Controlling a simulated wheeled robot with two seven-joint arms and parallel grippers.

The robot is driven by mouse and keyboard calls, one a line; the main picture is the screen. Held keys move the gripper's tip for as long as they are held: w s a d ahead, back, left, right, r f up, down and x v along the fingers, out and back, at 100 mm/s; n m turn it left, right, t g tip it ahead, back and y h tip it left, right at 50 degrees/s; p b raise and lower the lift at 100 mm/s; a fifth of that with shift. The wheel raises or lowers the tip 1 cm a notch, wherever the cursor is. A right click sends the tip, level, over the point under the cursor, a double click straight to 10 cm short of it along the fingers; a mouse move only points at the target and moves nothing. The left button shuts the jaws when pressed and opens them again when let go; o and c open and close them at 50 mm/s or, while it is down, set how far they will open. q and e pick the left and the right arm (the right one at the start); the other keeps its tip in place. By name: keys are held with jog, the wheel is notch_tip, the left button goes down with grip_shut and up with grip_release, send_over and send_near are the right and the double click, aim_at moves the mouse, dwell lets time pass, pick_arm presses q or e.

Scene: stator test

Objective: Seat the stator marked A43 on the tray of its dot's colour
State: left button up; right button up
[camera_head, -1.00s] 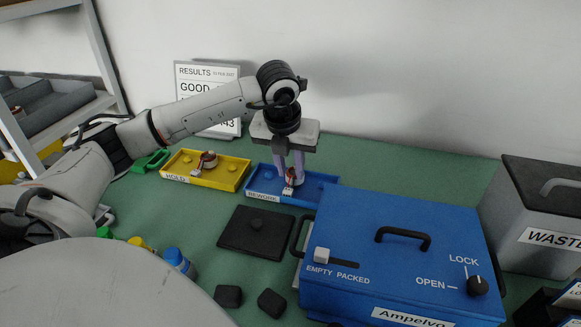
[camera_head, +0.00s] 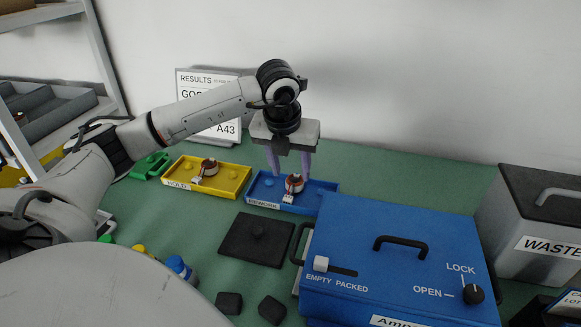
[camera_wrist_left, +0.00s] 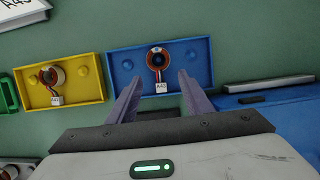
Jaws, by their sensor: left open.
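The stator marked A43 (camera_head: 294,185) sits in the blue REWORK tray (camera_head: 325,189). In the left wrist view, the stator (camera_wrist_left: 157,60) is in the middle of the blue tray (camera_wrist_left: 119,63), with its white A43 tag (camera_wrist_left: 161,88) towards my gripper. My left gripper (camera_head: 291,174) is open above the blue tray. In the left wrist view its fingers (camera_wrist_left: 158,90) are spread apart, with the stator beyond and between them, not gripped. A second stator (camera_head: 208,168) sits in the yellow HOLD tray (camera_head: 235,178). My right gripper is not in view.
A green tray (camera_head: 151,166) lies left of the yellow one. A RESULTS sign (camera_head: 190,95) stands behind, partly hidden by my arm. A black plate (camera_head: 256,240), a large blue box (camera_head: 400,270) and a grey WASTE bin (camera_head: 535,220) stand in front and to the right.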

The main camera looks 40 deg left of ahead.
pick_arm(q)
jog(key=v, duration=1)
jog(key=shift+r, duration=0.2)
dwell(0.3)
